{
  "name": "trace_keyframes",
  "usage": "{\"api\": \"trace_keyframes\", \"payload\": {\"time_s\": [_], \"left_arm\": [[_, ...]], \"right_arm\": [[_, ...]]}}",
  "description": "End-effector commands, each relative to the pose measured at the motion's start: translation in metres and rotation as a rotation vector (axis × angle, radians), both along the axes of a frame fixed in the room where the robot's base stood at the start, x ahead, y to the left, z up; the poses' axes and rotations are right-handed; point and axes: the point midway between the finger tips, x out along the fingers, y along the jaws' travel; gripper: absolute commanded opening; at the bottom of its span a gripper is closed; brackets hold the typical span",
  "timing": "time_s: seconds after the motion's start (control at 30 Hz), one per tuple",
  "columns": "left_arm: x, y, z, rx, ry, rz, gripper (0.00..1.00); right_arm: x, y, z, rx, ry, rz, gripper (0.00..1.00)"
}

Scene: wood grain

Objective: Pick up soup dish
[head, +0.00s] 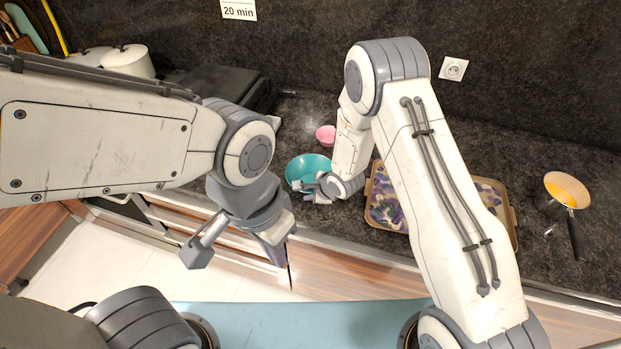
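A teal bowl (305,165), which looks like the soup dish, sits on the dark stone counter near its front edge. My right gripper (306,190) is at the near right side of this bowl, by its rim. Its fingers are small and partly overlapped by the wrist, so I cannot tell whether they hold the rim or whether they touch it. My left gripper (238,259) hangs in front of the counter edge, lower and left of the bowl. Its two fingers are wide apart with nothing between them.
A small pink bowl (326,135) stands behind the teal bowl. A tan tray with a patterned base (511,218) lies to the right, partly behind my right arm. A pan with orange contents (567,190) is far right. A white pot (128,62) stands back left.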

Motion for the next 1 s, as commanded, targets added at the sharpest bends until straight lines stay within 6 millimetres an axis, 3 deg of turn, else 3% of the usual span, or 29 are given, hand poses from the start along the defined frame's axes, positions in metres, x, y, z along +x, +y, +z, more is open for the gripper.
{"api": "trace_keyframes", "payload": {"time_s": [0.07,0.1,0.13,1.0], "left_arm": [[0.0,0.0,-0.0002,0.0,0.0,0.0,0.0],[0.0,0.0,-0.0002,0.0,0.0,0.0,0.0],[0.0,0.0,-0.0002,0.0,0.0,0.0,0.0],[0.0,0.0,-0.0002,0.0,0.0,0.0,0.0]], "right_arm": [[-0.0001,0.0001,0.0001,0.0,0.0,0.0,0.18],[0.0,0.0001,0.0002,0.0,0.0,0.0,0.03],[-0.0001,0.0,0.0002,0.0,0.0,0.0,0.0],[-0.0005,0.0002,0.0002,-0.001,0.001,0.001,0.0]]}}
